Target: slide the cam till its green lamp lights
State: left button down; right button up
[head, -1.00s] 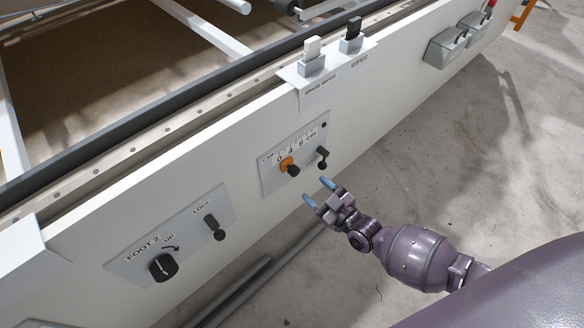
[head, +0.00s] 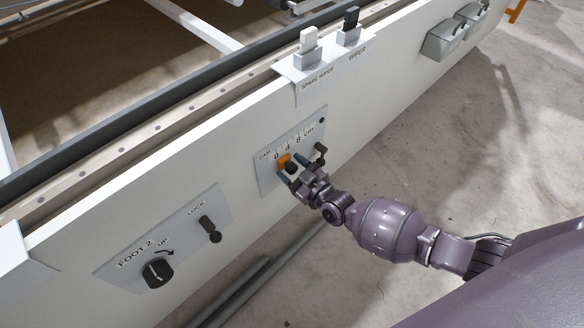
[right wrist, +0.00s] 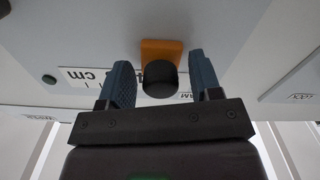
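The cam is an orange slider (head: 283,160) with a black knob (head: 291,168), near the 0 end of a scale marked 0, 4, 8 cm on a grey plate (head: 264,182). In the right wrist view the orange slider (right wrist: 161,50) and black knob (right wrist: 159,79) sit between my open fingers. My right gripper (head: 292,168) is open around the knob, with a gap on each side (right wrist: 160,85). A small dark round lamp (head: 322,120) is at the plate's upper right; it shows no green glow. My left gripper is not in view.
A black lever (head: 320,150) stands on the cam plate, close right of my gripper. To the left are a LOCK lever (head: 208,225) and a FOOT 2 knob (head: 157,272). Above are a white spare wiper (head: 308,42) and a black wiper (head: 350,20).

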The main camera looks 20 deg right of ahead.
grip_shut()
jog(key=shift+w+d, duration=0.2)
jog(key=shift+d, duration=0.35)
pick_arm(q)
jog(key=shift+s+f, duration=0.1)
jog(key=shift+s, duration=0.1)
pick_arm(e)
jog(key=shift+o, duration=0.3)
grip_release()
jog(key=shift+s, duration=0.1)
jog(key=shift+s+d, duration=0.15)
jog(key=shift+s, duration=0.1)
pick_arm(q)
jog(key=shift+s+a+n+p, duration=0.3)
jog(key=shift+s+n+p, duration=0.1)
jog(key=shift+p, duration=0.65)
pick_arm(e)
jog(key=v, duration=1)
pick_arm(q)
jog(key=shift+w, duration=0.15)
